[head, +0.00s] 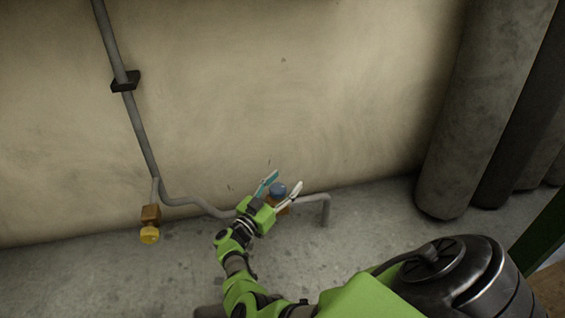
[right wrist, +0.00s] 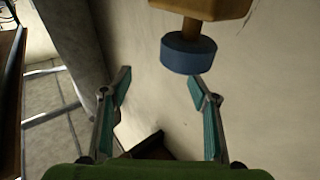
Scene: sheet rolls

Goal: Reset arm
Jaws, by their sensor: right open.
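My right gripper (head: 283,182) is open near the foot of the wall, with its fingers spread. In the head view its fingers show on either side of a blue round knob (head: 278,189). In the right wrist view my right gripper (right wrist: 158,76) has a clear gap between its fingertips. The blue knob (right wrist: 188,55) is there just past the fingertips, nearer the right finger, on a short stem from a tan block (right wrist: 205,8). Nothing is held. The gripper partly hides the tan block in the head view. My left gripper is not in view.
A grey pipe (head: 141,133) runs down the beige wall (head: 300,80) and bends along its base. A yellow knob (head: 149,235) on a brown block is at left. Large grey rolls (head: 482,105) stand at right. Concrete floor (head: 110,275) is bare at left.

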